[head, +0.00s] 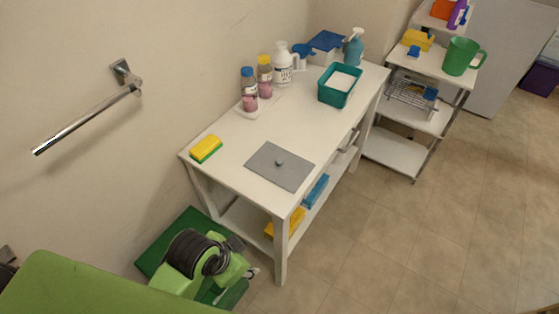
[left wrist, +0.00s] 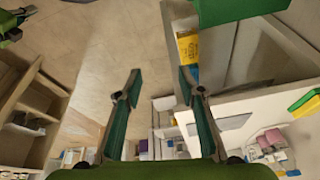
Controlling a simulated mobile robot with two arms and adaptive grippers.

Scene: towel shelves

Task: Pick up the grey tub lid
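The grey tub lid (head: 279,166) is a flat rectangle with a small round knob. It lies on the near part of the white table (head: 225,163), close to the edge. In the left wrist view the lid (left wrist: 232,121) shows small on the table at right. My left gripper (left wrist: 160,74) has its two green fingers spread with only floor between them. It is empty and apart from the lid. In the head view my left arm is low, beside the table's near end, and its fingers are hard to make out. My right gripper does not show clearly in either view.
A yellow-green sponge (head: 206,148) lies left of the lid. Bottles (head: 283,68) and a teal tub (head: 340,86) stand farther back. A metal towel bar (head: 88,118) juts from the wall. A white shelf unit (head: 397,150) stands behind. The floor right of the table is clear.

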